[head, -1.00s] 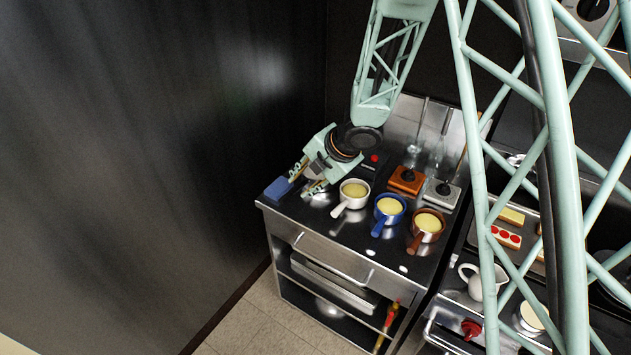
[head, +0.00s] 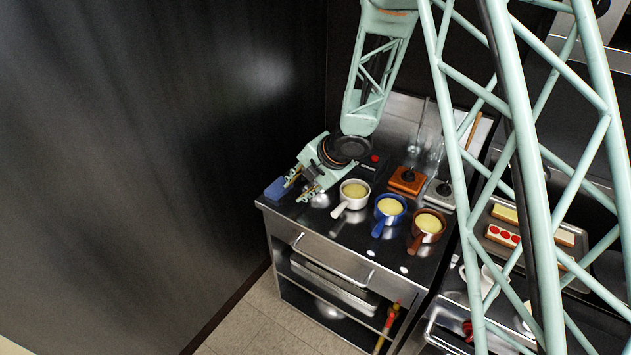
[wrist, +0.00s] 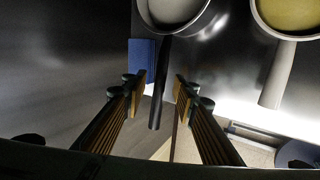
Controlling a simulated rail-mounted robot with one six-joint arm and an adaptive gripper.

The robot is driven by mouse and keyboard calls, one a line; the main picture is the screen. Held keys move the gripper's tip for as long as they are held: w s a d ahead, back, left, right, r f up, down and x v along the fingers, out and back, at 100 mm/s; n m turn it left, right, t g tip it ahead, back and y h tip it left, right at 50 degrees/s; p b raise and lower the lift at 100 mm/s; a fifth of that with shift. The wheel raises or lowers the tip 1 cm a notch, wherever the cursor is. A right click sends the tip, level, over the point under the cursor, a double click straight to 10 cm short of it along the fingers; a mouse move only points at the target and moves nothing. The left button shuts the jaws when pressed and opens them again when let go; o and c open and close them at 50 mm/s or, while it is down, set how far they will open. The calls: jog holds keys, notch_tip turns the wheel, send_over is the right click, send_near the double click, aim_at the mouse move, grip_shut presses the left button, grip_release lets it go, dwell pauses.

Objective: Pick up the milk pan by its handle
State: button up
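A small pan with a grey rim, pale contents and a long black handle (wrist: 161,75) shows at the top middle of the wrist view; I take it for the milk pan. In the head view it is mostly hidden by my gripper (head: 297,189). My gripper (wrist: 160,95) is open, with its fingers on either side of the black handle. A gap shows between the handle and each finger. The pan appears to rest on the dark steel counter (head: 338,229).
A white pan (head: 343,208) stands to the right, then a blue pan (head: 379,226) and a brown pan (head: 415,242), with yellowish contents. A blue block (head: 274,189) lies at the counter's left edge. A dark wall (head: 150,150) rises on the left.

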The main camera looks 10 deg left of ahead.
jog(key=shift+x, duration=0.85)
grip_shut()
